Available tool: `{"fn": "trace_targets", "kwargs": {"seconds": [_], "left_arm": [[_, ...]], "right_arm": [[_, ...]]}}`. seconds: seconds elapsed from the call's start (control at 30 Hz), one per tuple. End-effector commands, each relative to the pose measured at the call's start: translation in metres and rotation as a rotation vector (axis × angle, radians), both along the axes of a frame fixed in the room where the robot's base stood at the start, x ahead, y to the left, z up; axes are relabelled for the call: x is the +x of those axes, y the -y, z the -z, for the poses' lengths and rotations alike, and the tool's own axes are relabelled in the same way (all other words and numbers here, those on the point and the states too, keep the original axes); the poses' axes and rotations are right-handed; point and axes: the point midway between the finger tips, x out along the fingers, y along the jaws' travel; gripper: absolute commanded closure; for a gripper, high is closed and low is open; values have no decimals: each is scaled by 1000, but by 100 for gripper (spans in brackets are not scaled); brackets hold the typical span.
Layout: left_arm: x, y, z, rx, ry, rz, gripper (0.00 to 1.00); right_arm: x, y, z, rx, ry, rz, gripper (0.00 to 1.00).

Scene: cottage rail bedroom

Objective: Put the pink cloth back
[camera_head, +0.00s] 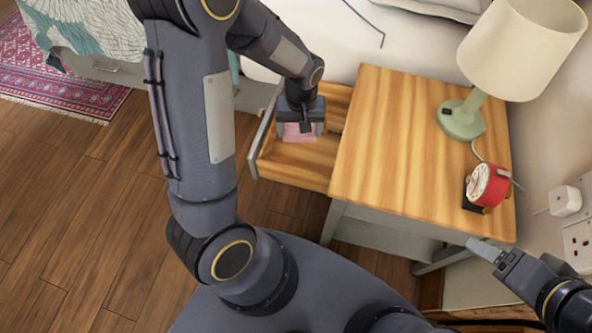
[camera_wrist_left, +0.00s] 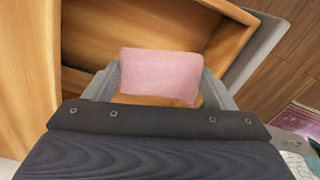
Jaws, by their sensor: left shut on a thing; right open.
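The pink cloth (camera_head: 297,132) is small and folded. In the head view it is inside the open drawer (camera_head: 290,172) of the wooden nightstand (camera_head: 395,150). My left gripper (camera_head: 300,126) is over the drawer and shut on the cloth. In the left wrist view the cloth (camera_wrist_left: 160,74) lies between the two fingers, with the drawer (camera_wrist_left: 88,35) beneath and around it. I cannot tell whether the cloth touches the drawer floor. My right gripper (camera_head: 484,250) is open and empty, near the nightstand's front right corner.
A lamp (camera_head: 462,118) with a cream shade and a red alarm clock (camera_head: 487,186) stand on the nightstand's right side. Its left and middle top is bare. A bed (camera_head: 95,35) is at the upper left, by a patterned rug (camera_head: 75,92). A wall socket (camera_head: 578,240) is at the right.

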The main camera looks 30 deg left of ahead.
Motion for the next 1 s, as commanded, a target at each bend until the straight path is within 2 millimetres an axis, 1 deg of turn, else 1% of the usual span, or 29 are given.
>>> {"fn": "trace_targets", "kwargs": {"seconds": [0.03,0.13,0.27,0.53,0.77,0.9,1.0], "left_arm": [[-2,-2,14,-4,5,-29,52],[-6,-4,15,-8,3,-75,52],[-9,-6,18,-11,-2,-104,52],[-10,-7,64,-10,-5,-110,52],[-10,-7,82,-11,-3,-109,52],[-10,-6,103,-10,-5,-107,52],[-10,-6,112,-11,-3,-108,52]], "right_arm": [[0,0,25,0,1,0,30],[0,0,38,0,1,0,30],[0,0,46,0,1,0,30],[0,0,65,0,1,0,30],[0,0,71,0,1,0,30],[0,0,81,0,1,0,30],[0,0,84,0,1,0,30]]}}
